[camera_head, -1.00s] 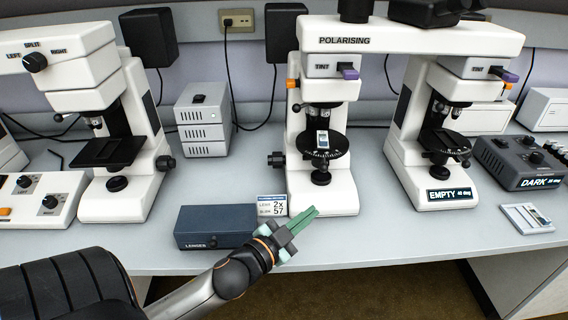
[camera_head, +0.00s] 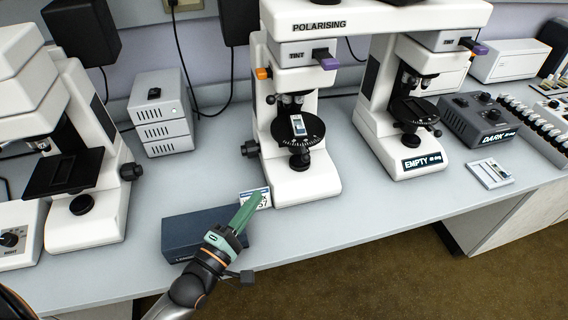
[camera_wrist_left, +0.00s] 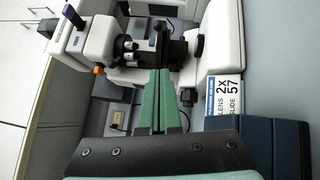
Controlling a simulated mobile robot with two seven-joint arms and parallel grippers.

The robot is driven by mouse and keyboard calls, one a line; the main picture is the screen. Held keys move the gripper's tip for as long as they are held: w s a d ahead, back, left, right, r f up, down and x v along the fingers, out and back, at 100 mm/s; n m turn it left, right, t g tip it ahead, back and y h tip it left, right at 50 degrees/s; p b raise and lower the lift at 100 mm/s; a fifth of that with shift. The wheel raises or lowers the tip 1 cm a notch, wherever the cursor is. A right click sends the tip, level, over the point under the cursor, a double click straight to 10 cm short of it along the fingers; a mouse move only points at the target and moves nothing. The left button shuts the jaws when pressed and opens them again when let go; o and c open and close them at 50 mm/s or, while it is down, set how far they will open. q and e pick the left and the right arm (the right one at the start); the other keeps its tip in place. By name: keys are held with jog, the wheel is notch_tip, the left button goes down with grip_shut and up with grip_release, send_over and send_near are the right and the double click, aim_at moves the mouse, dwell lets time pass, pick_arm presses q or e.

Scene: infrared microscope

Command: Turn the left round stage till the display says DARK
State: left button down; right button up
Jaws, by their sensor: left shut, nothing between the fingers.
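The left round stage (camera_head: 290,136) is a black disc with a marked rim on the left side of the white polarising microscope (camera_head: 310,190). A slide (camera_head: 298,125) lies on it. The right round stage (camera_head: 415,108) is bare, above a label reading EMPTY (camera_head: 422,161). My right gripper is not in view.
A dark blue lenses box (camera_head: 190,230) and a card (camera_head: 247,196) reading 2X and 57 (camera_wrist_left: 224,97) are by my left gripper. Another microscope (camera_head: 85,150) stands at left. A slide tray (camera_head: 490,173) lies at right. The front bench between is clear.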

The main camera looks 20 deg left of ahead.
pick_arm(q)
jog(key=d+x, duration=0.2)
jog(key=x, duration=0.9)
jog(key=shift+d+r+p, duration=0.2)
jog(key=shift+d+p, duration=0.2)
jog(key=shift+d, duration=0.05)
jog(key=shift+w+d+r, duration=0.1)
jog(key=shift+w+d, duration=0.15)
jog(key=shift+d, duration=0.4)
jog(key=shift+s+a, duration=0.1)
jog(key=shift+a, duration=0.05)
